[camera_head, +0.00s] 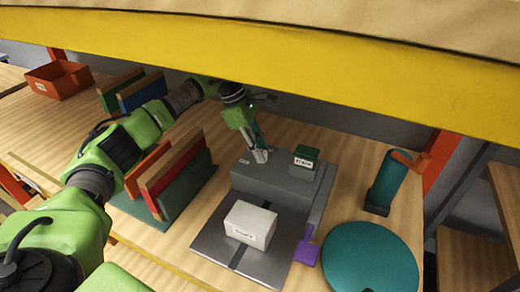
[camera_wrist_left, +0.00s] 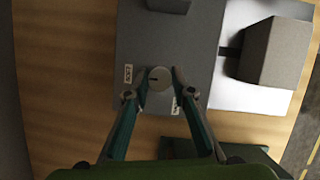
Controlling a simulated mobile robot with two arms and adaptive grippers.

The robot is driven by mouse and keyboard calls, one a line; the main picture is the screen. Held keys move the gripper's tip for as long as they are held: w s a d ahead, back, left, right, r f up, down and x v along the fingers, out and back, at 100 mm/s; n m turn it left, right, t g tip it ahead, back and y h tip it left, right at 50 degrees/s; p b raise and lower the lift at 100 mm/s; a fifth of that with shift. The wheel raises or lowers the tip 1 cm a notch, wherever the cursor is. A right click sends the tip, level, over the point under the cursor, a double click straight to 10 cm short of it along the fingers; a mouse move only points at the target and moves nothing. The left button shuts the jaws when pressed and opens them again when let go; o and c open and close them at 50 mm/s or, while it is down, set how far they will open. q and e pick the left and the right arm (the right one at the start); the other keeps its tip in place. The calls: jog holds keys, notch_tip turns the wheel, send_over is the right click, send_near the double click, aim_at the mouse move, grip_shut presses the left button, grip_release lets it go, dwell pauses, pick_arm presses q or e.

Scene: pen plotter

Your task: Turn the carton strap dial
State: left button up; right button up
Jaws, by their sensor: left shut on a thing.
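The grey strapping machine (camera_head: 262,186) stands on the wooden bench, a flat plate in front of it. In the left wrist view its grey top (camera_wrist_left: 190,40) carries a round pale dial (camera_wrist_left: 160,74) with a short dark mark towards its left side. Small white labels sit to its left and lower right. My left gripper (camera_head: 260,156) points down onto the machine's top; in the wrist view its fingertips (camera_wrist_left: 160,82) are shut on the dial, one at each side. The dial is hidden in the head view. A white carton (camera_head: 250,224) rests on the plate. My right gripper is not seen.
A green-topped block (camera_head: 306,156) stands on the machine's back right. A teal cylinder (camera_head: 387,182), a teal disc (camera_head: 370,258) and a purple piece (camera_head: 306,253) are to the right. Upright red and green panels (camera_head: 180,180) stand left. A yellow shelf edge (camera_head: 300,55) crosses above.

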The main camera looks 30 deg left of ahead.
pick_arm(q)
jog(key=o, duration=1.1)
jog(key=v, duration=1.2)
jog(key=shift+s+a+f, duration=0.1)
